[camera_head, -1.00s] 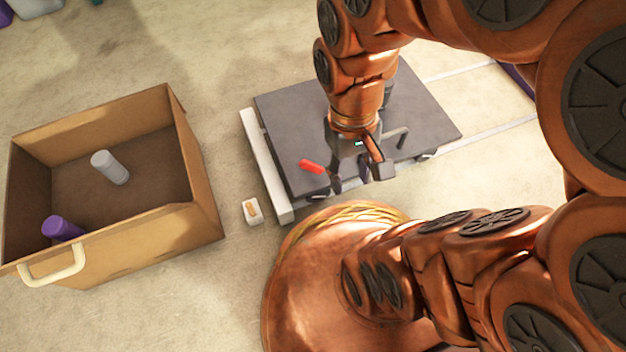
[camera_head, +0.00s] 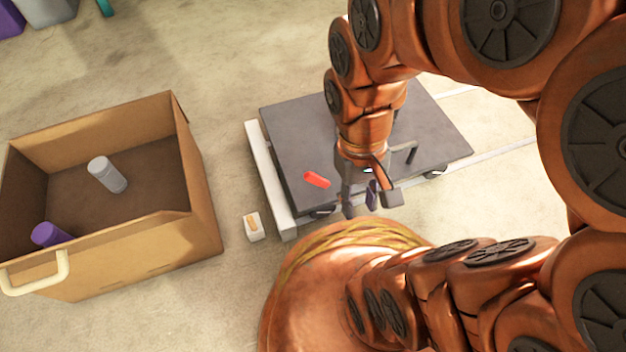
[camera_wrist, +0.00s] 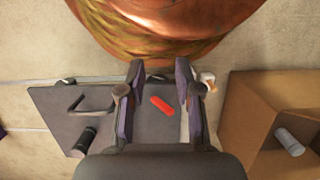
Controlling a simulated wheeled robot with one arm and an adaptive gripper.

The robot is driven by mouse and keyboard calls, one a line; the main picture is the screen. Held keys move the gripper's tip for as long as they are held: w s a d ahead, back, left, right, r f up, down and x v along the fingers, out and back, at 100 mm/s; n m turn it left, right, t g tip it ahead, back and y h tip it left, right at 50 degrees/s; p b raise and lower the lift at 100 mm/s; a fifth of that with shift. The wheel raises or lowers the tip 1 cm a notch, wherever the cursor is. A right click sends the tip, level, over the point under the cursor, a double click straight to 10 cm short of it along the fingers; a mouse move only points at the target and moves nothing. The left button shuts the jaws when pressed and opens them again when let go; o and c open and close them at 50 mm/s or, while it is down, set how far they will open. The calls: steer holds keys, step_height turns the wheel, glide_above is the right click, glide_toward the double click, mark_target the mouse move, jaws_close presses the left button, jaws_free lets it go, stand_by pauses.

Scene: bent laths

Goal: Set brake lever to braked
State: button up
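The brake lever shows as a red handle (camera_head: 317,180) near the left end of a dark flat cart (camera_head: 290,125). The red handle also shows in the wrist view (camera_wrist: 162,106), between the two fingers in the picture. My gripper (camera_head: 359,202) is just to the right of the red handle in the head view, near the cart's front edge. In the wrist view my gripper (camera_wrist: 160,75) has its fingers wide apart and nothing between them is held. The handle looks apart from the fingers. How the lever joins the cart is too small to tell.
A white bar (camera_head: 270,180) lies along the cart's left end. A small white block (camera_head: 253,227) with an orange mark stands near it. A brown open box (camera_head: 130,252) at left holds a grey cylinder (camera_head: 107,174) and a purple one (camera_head: 50,234).

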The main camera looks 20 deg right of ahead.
steer(key=shift+r+p, duration=0.3)
steer(key=shift+r, duration=0.15)
steer(key=shift+c, duration=0.9)
steer(key=shift+m, duration=0.3)
steer(key=p+v, duration=0.4)
steer(key=shift+s+d+r+p, duration=0.3)
steer(key=shift+s+r, duration=0.05)
steer(key=shift+r, duration=0.05)
jaws_close()
steer(key=s+r+p, duration=0.3)
steer(key=r+p, duration=0.4)
steer(key=shift+a+r+n+g, duration=0.25)
steer(key=shift+a+n+g, duration=0.05)
steer(key=shift+n+g, duration=0.1)
steer(key=shift+s+a, duration=0.1)
steer(key=shift+s, duration=0.05)
